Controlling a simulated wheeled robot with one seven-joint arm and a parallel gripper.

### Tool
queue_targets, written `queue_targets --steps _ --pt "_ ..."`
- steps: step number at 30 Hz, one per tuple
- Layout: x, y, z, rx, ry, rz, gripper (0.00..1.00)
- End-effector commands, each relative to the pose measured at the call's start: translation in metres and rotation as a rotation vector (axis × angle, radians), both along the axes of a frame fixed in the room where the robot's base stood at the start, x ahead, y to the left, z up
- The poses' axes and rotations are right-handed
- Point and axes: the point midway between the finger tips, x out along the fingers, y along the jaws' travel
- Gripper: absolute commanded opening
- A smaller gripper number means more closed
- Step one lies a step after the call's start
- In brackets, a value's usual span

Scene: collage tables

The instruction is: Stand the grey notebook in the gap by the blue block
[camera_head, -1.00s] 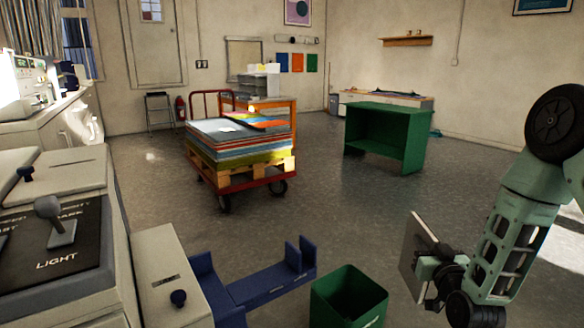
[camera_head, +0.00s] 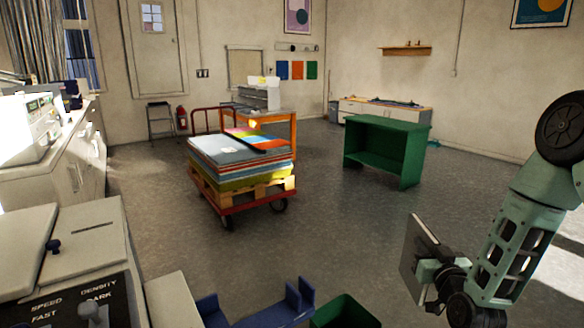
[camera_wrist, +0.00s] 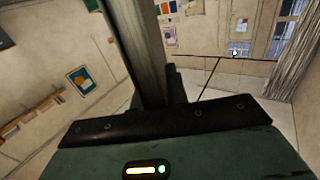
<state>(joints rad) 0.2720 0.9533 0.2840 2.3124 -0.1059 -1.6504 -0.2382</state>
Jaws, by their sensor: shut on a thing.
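My gripper (camera_head: 436,274) is at the right of the head view, shut on a thin grey slab that looks like the grey notebook (camera_head: 419,255). The notebook is upright and slightly tilted, held in the air above the floor. In the wrist view the notebook (camera_wrist: 146,50) shows edge-on as a dark grey strip rising from the gripper. A blue fixture (camera_head: 262,306) with upright ends is at the bottom of the head view, left of my gripper and apart from it. I cannot tell whether it is the blue block. No gap beside a blue block is clearly seen.
A beige machine (camera_head: 85,255) with a dark control panel fills the lower left. A green bin (camera_head: 345,312) is cut off at the bottom. A red trolley (camera_head: 247,200) carries stacked coloured sheets on a pallet. A green table (camera_head: 386,122) stands farther back. Open floor lies between.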

Motion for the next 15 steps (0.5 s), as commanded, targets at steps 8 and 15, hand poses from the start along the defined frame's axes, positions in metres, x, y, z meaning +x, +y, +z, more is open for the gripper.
queue_targets --steps 8,15 --pt "-0.026 -0.019 -0.067 0.008 0.009 0.023 0.00" --pt "-0.069 -0.027 -0.132 0.011 0.006 0.068 0.00"
